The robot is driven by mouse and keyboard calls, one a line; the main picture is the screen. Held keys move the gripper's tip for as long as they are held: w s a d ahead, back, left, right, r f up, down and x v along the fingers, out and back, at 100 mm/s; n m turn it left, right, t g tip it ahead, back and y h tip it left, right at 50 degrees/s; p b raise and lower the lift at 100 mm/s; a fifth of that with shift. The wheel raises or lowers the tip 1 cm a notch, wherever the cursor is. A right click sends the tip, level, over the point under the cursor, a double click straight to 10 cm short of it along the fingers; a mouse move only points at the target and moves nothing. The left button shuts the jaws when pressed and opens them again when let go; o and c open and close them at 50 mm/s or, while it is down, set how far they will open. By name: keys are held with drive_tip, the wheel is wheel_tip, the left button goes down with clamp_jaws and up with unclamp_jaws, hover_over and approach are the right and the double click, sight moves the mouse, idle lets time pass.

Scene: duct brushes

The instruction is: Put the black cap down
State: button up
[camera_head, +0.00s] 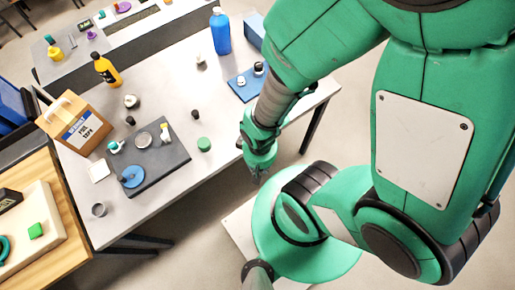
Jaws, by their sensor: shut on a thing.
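My gripper (257,177) is small in the head view, at the end of my green arm. It hangs beside the front edge of the grey table (230,122), right of the green disc (204,144). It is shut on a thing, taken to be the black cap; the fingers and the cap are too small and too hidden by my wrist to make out. Small dark pieces stand on the table, one (194,113) above the green disc and one (130,121) near the dark mat; I cannot tell if either is a cap.
A dark mat (172,172) bears a blue disc (132,176) and other small pieces. A cardboard box (75,122), an orange bottle (107,70), a blue bottle (220,31) and a blue mat (242,90) stand around. The table's front right is mostly bare.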

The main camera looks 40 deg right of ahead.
idle(0.5)
drive_tip(key=shift+w+a+r+p, duration=0.3)
drive_tip(key=shift+w+r, duration=0.05)
drive_tip(key=shift+w, duration=0.1)
drive_tip(key=w+a+r+m+p, duration=0.1)
drive_tip(key=w+a+r+p, duration=0.2)
drive_tip(key=w+a, duration=0.2)
drive_tip(key=shift+w+a+r+m+p, duration=0.3)
drive_tip(key=shift+w+a+m+p, duration=0.1)
drive_tip(key=shift+a, duration=0.15)
drive_tip(key=shift+w, duration=0.1)
drive_tip(key=b, duration=0.2)
hover_over(203, 142)
drive_tip(key=shift+f, duration=0.75)
drive_tip(key=shift+f, duration=0.1)
drive_tip(key=shift+f, duration=1.65)
drive_tip(key=shift+f, duration=0.2)
